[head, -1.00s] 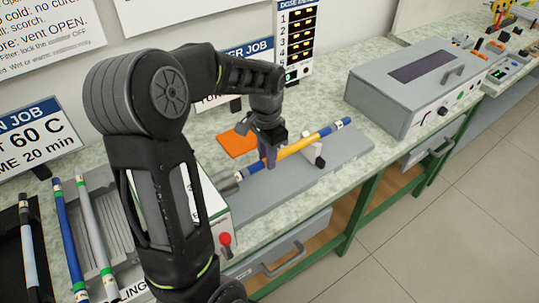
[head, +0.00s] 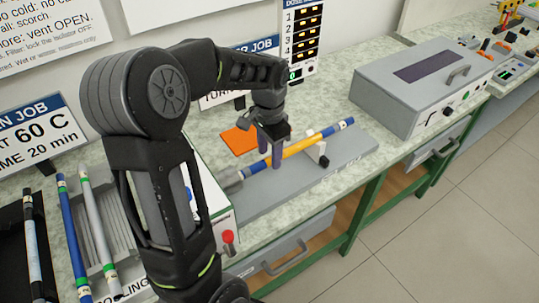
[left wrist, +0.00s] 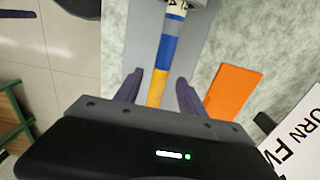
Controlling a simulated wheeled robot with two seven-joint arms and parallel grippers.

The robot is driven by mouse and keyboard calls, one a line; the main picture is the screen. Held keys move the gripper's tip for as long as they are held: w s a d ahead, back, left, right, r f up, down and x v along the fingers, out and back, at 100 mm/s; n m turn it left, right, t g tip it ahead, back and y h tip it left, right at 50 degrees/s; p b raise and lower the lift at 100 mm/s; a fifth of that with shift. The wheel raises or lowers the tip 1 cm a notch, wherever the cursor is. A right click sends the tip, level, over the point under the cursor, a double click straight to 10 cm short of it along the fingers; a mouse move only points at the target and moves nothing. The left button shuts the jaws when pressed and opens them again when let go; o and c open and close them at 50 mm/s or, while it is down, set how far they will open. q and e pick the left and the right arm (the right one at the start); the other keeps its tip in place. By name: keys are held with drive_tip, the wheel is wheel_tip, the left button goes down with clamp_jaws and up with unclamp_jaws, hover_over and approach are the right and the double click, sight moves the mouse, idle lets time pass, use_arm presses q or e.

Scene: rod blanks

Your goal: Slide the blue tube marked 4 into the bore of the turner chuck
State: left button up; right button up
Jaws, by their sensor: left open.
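The blue tube (head: 300,146) with a long orange-yellow middle lies along the grey turner bed (head: 345,158). Its near end is at the turner chuck (head: 232,178); its far part lies over a white rest (head: 318,152). In the left wrist view the tube (left wrist: 168,55) has a white marked band at the chuck end, too cropped to read surely. How deep the end sits in the bore is hidden. My left gripper (head: 270,158) is open, its fingers (left wrist: 158,92) on either side of the tube with gaps. My right gripper is not in view.
An orange pad (head: 238,140) lies behind the turner. A grey oven-like box (head: 425,80) stands to the right. At left, a blue tube (head: 70,230) and a grey tube (head: 97,225) lie on a ribbed tray, and another tube (head: 33,250) on a dark tray.

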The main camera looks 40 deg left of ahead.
use_arm(q)
wheel_tip(320, 180, up, 7)
drive_tip(key=shift+f, duration=0.15)
drive_tip(key=shift+f, duration=0.1)
idle(0.9)
